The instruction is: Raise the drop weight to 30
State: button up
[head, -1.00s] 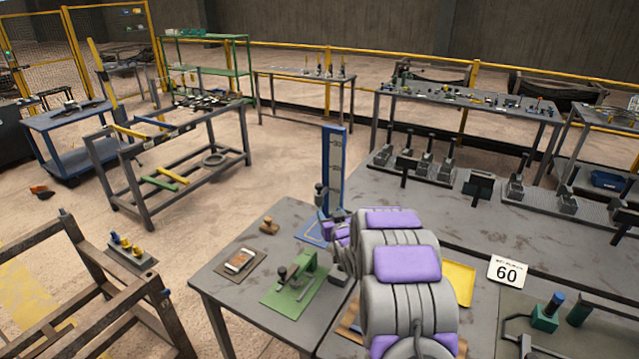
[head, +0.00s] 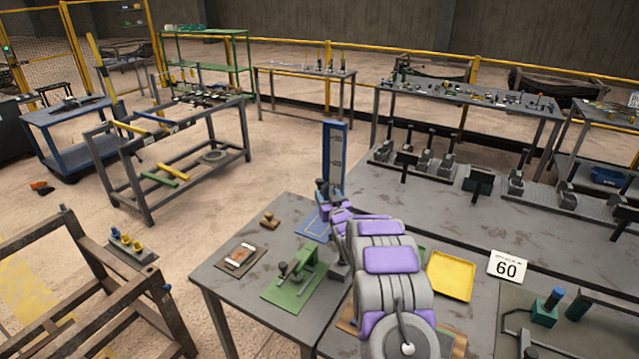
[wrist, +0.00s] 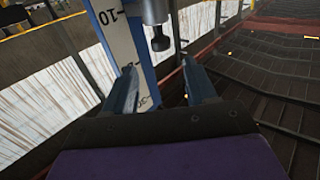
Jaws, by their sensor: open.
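The drop-weight stand is a blue upright column (head: 335,155) with a scale, on a blue-outlined base at the back of the near table. In the wrist view its pale scale strip (wrist: 117,38) shows a 10, and another mark lower down is partly hidden. A grey cylinder with a dark knob (wrist: 160,40), seemingly the drop weight, hangs at the top centre beside the strip. My gripper (wrist: 160,78) is open, one finger either side below the knob in the picture, with nothing between them. In the head view my arm largely hides the gripper at the column.
A green fixture (head: 300,275), a brown board (head: 240,259) and a small wooden piece (head: 270,218) lie left of my arm. Several clamps line the long bench behind.

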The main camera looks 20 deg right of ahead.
aim_at(321, 184)
jog(key=w, duration=0.6)
jog(key=shift+d+b, duration=0.35)
jog(key=shift+b, duration=0.05)
jog(key=shift+w+d+f, duration=0.1)
jog(key=shift+w, duration=0.9)
jog(key=shift+w+d, duration=0.15)
jog(key=shift+w, duration=0.85)
jog(key=shift+c, duration=0.2)
grip_shut()
